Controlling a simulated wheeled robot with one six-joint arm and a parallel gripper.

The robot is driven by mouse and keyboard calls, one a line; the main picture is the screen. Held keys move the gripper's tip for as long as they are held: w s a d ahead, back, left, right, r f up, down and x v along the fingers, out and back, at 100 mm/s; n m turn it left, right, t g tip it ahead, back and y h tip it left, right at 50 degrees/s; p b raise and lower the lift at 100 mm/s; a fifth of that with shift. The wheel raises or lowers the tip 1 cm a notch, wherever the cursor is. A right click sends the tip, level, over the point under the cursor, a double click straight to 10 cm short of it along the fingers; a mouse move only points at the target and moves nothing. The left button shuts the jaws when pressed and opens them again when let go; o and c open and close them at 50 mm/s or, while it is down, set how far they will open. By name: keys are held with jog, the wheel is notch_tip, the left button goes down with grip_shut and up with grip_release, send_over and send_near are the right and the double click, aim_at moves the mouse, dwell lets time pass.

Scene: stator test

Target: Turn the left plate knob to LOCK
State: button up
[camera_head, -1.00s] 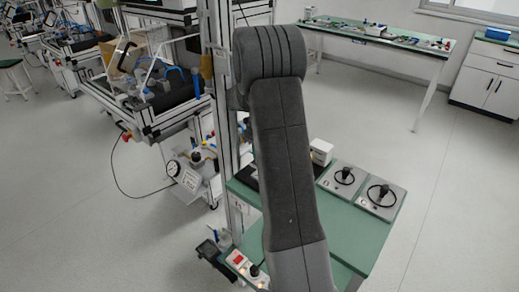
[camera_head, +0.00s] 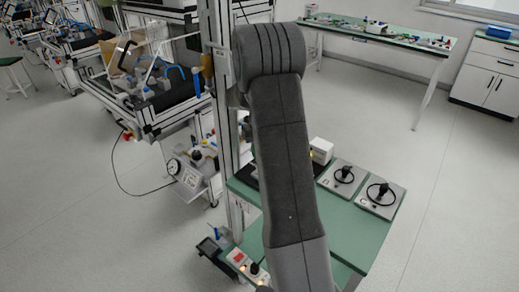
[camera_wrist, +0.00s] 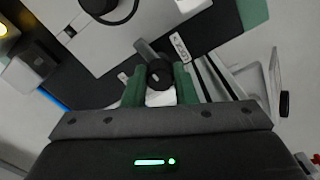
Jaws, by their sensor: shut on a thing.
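In the wrist view a dark round knob (camera_wrist: 160,75) sits between the two green fingers of my gripper (camera_wrist: 160,87). The fingers are shut on it, one on each side. A light grey plate (camera_wrist: 85,45) fills the area above, with a small white label (camera_wrist: 180,45) beside the knob; its letters seem to read LOCK, but are tiny. A short grey bar (camera_wrist: 146,49) lies just above the knob. In the head view my arm covers the gripper and the gripped knob, so the knob's turn angle there is hidden.
In the head view two grey plates with black handled knobs, a nearer one (camera_head: 368,206) and a farther one (camera_head: 330,184), lie on the green table (camera_head: 345,235). A white box (camera_head: 320,150) stands behind them. A small control box (camera_head: 236,257) sits at the lower left.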

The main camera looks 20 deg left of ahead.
jog(key=o, duration=1)
jog(key=shift+r, duration=0.1)
notch_tip(320, 180, up, 14)
jog(key=shift+f, duration=0.25)
notch_tip(320, 180, down, 14)
jog(key=shift+r, duration=0.15)
dwell(0.4)
jog(key=shift+r, duration=0.1)
